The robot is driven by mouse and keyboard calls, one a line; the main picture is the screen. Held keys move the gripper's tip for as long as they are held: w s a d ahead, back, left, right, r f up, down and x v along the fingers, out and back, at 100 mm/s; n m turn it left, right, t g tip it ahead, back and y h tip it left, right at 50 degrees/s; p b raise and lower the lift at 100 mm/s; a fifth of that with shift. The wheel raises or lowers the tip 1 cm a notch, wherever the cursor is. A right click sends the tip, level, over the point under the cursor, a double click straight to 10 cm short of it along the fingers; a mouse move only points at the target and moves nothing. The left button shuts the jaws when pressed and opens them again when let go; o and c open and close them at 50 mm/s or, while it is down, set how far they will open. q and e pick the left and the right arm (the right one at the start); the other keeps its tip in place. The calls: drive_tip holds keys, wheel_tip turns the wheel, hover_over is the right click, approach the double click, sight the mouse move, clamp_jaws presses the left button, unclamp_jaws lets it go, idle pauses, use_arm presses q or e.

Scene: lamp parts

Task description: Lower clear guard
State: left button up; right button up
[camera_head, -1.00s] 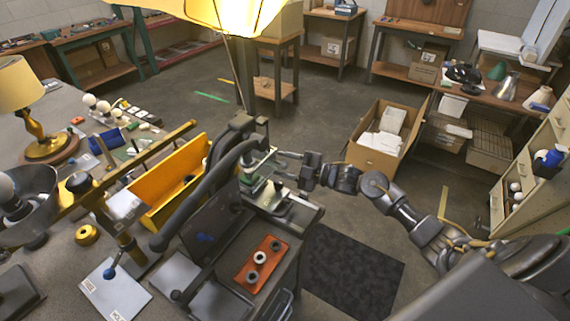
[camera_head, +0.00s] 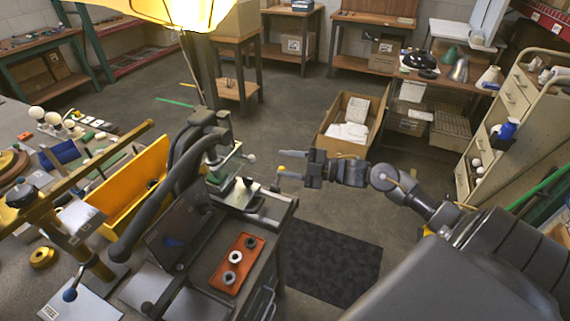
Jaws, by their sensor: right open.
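The bench machine (camera_head: 207,135) is a dark press-like device with thick curved grey arms. A small, pale green see-through panel, which looks like the clear guard (camera_head: 224,166), sits on its right side above a metal plate. Its exact tilt is hard to tell. A small round knob (camera_head: 250,157) sticks out on the right of the panel. My right gripper (camera_head: 281,173) is to the right of the machine, pointing left, open and empty. A gap separates its fingertips from the knob and panel. My left gripper is not in view.
An orange-red tray (camera_head: 222,279) with several rings lies in front of the machine. A yellow bin (camera_head: 118,209) stands to its left. An open cardboard box (camera_head: 347,147) is on the floor behind my right arm. A dark mat (camera_head: 338,272) covers floor at the right.

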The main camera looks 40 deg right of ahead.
drive_tip(key=shift+s+f, duration=0.1)
drive_tip(key=shift+c, duration=1.2)
drive_tip(key=shift+s+d+f+p, duration=0.1)
drive_tip(key=shift+s+d+p, duration=0.1)
drive_tip(key=shift+s+p, duration=0.25)
drive_tip(key=shift+c, duration=1.1)
drive_tip(key=s+r+m, duration=0.1)
drive_tip(key=s+r+m+h, duration=0.1)
drive_tip(key=r, duration=0.1)
drive_tip(key=shift+s+r+m+p, duration=0.15)
drive_tip(key=shift+r+m+p, duration=0.15)
drive_tip(key=shift+m+p, duration=0.1)
clamp_jaws()
wheel_tip(320, 180, up, 4)
drive_tip(key=m+h, duration=0.1)
drive_tip(key=m, duration=0.4)
drive_tip(key=m+t, duration=0.1)
drive_tip(key=m, duration=0.5)
drive_tip(key=shift+d+r+h, duration=0.1)
drive_tip(key=shift+r+h, duration=0.1)
drive_tip(key=shift+h, duration=0.2)
